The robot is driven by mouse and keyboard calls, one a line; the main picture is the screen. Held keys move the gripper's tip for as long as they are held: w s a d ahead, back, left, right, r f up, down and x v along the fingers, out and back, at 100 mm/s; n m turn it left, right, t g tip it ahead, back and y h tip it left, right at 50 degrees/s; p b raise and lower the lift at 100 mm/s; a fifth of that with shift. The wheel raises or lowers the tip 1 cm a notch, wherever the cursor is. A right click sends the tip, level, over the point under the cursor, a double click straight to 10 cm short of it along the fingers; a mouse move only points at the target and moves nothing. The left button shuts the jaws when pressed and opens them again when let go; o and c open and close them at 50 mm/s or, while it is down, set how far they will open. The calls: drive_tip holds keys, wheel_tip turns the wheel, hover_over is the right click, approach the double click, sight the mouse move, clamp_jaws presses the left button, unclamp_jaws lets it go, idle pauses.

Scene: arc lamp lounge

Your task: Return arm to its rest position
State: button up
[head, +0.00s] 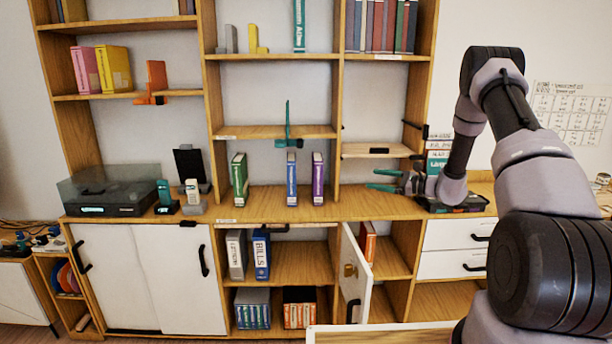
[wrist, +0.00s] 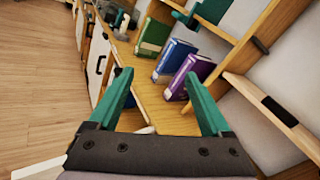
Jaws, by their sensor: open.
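My gripper (head: 372,180) is at the right of the bookcase in the head view, above the counter, its green fingers pointing left. In the wrist view my gripper (wrist: 163,95) is open, with nothing between its fingers. Beyond the fingers stand a green book (wrist: 153,37), a blue book (wrist: 174,59) and a purple book (wrist: 190,77) on the counter. In the head view the green book (head: 239,180), blue book (head: 291,178) and purple book (head: 318,178) stand upright, left of my gripper and apart from it.
A cabinet door (head: 354,275) stands open below the counter (head: 350,207). A small shelf or drawer (head: 378,151) sticks out just above my gripper. A turntable (head: 108,198) is at the far left.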

drive_tip(key=s+a+r+n+g+h, duration=0.25)
drive_tip(key=s+a+r+n, duration=0.2)
drive_tip(key=s+r, duration=0.55)
drive_tip(key=s+a+r+n+g+h, duration=0.25)
drive_tip(key=s+r+n+g, duration=0.2)
drive_tip(key=s+r, duration=0.6)
drive_tip(key=s+d+r+n+t+h, duration=0.1)
drive_tip(key=s+d+r+n+h, duration=0.1)
drive_tip(key=s, duration=0.5)
drive_tip(key=s+d+r+n+t+h, duration=0.2)
drive_tip(key=s+r+h, duration=0.1)
drive_tip(key=s, duration=0.3)
drive_tip(key=s+d+r+n+t+h, duration=0.2)
drive_tip(key=s+d+r, duration=0.1)
drive_tip(key=s, duration=0.4)
drive_tip(key=shift+s+n+h, duration=0.35)
drive_tip(key=shift+n+h, duration=0.05)
